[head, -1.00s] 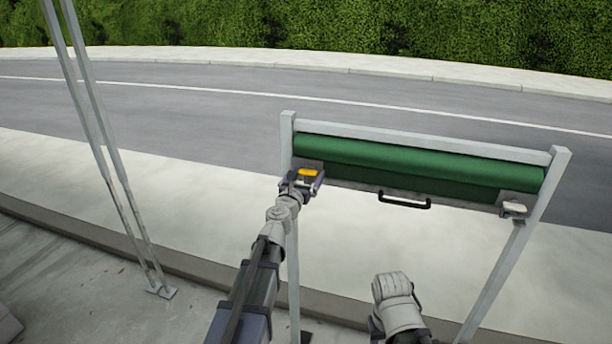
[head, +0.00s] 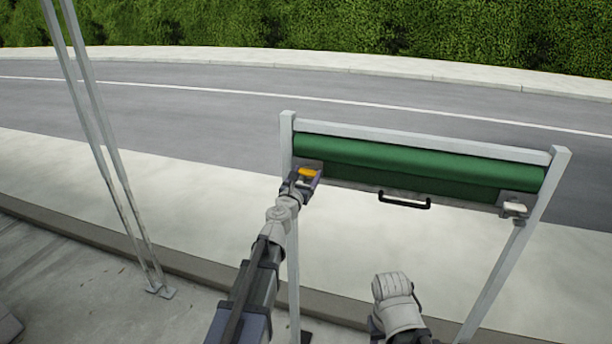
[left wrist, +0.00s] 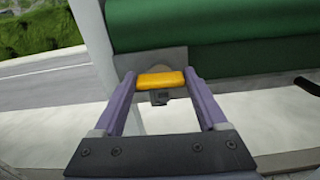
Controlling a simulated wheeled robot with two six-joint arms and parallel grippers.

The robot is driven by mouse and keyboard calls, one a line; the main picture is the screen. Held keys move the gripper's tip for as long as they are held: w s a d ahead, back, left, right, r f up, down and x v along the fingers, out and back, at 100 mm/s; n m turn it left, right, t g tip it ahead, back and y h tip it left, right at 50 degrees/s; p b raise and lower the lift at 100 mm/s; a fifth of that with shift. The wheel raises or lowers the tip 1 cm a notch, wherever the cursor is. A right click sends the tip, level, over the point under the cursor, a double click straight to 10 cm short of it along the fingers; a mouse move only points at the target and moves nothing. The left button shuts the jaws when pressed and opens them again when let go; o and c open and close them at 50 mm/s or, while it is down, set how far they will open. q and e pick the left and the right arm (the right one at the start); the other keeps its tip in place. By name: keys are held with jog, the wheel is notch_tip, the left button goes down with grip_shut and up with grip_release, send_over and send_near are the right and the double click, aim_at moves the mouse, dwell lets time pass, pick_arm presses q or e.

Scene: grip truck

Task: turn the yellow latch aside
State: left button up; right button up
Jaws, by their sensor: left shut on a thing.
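The yellow latch (head: 307,172) is at the left end of the green roll, by the left post. In the left wrist view the latch (left wrist: 160,80) lies crosswise between the two purple fingers of my left gripper (left wrist: 160,84), on a grey plate (left wrist: 178,62). My left gripper (head: 305,179) is shut on the latch, with a finger at each end of it. My right arm shows at the bottom of the head view, but its fingers cannot be made out.
The green roll (head: 420,165) hangs in a grey frame between two posts. A black handle (head: 404,202) sits below its middle. A pale latch (head: 514,208) is at the right end. Thin metal poles (head: 115,180) stand at the left. Pavement and road lie behind.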

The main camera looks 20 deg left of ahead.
pick_arm(q)
jog(key=m, duration=0.4)
jog(key=shift+m, duration=0.4)
jog(key=m, duration=0.4)
jog(key=shift+d+f+m, duration=0.1)
jog(key=shift+d+m, duration=0.05)
jog(key=shift+m, duration=0.15)
jog(key=m, duration=0.4)
jog(key=shift+f+m, duration=0.1)
jog(key=shift+m, duration=1.9)
jog(key=o, duration=1.3)
jog(key=shift+s, duration=0.15)
jog(key=s, duration=0.7)
jog(key=shift+s, duration=0.3)
